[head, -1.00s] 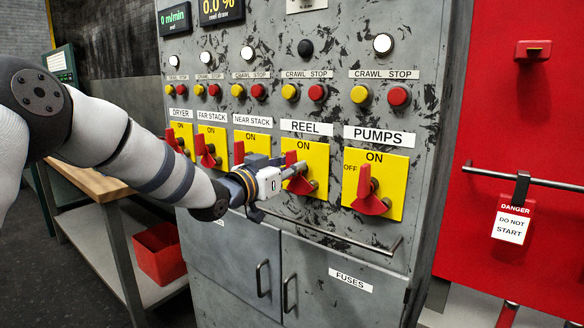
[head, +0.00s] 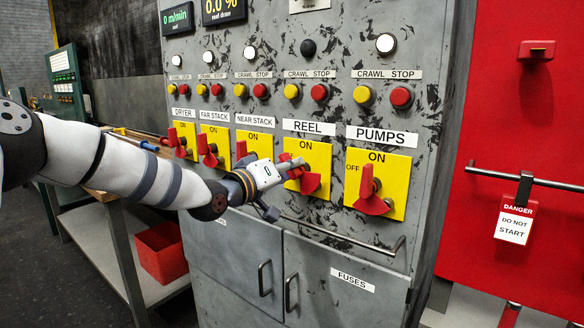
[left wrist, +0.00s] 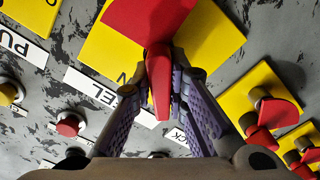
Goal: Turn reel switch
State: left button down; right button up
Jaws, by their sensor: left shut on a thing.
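The reel switch is a red handle (head: 311,183) on a yellow plate (head: 318,156) under the REEL label. My left gripper (head: 292,168) reaches it from the left and is shut on the handle. In the left wrist view, both fingers (left wrist: 160,88) close around the narrow red grip (left wrist: 160,72), and the wide red part (left wrist: 150,20) shows beyond it. The handle's narrow end points left in the head view, and its wide part lies to the right and below. The gripper hides part of the plate and the OFF mark. My right gripper is out of view.
The PUMPS switch (head: 370,192) is close on the right, with the NEAR STACK switch (head: 243,153) on the left. A metal rail (head: 340,243) runs below the switches. A bench (head: 108,183) and a red bin (head: 160,252) stand left of the cabinet.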

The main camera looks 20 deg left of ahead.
pick_arm(q)
jog(key=n, duration=0.2)
jog(key=f+n+b, duration=0.1)
jog(key=n, duration=0.2)
jog(key=shift+w+a+f+n, duration=0.1)
jog(key=shift+f+n, duration=0.05)
jog(key=shift+n, duration=0.15)
jog(key=n+b, duration=0.1)
jog(key=n, duration=0.1)
jog(key=shift+f+n, duration=0.15)
jog(key=shift+n, duration=0.25)
jog(key=shift+n+b, duration=0.45)
jog(key=shift+n, duration=0.35)
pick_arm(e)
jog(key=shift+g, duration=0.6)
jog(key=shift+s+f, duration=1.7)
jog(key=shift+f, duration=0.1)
pick_arm(q)
jog(key=c, duration=1.5)
grip_release()
jog(key=shift+r, duration=0.2)
jog(key=shift+c, duration=0.2)
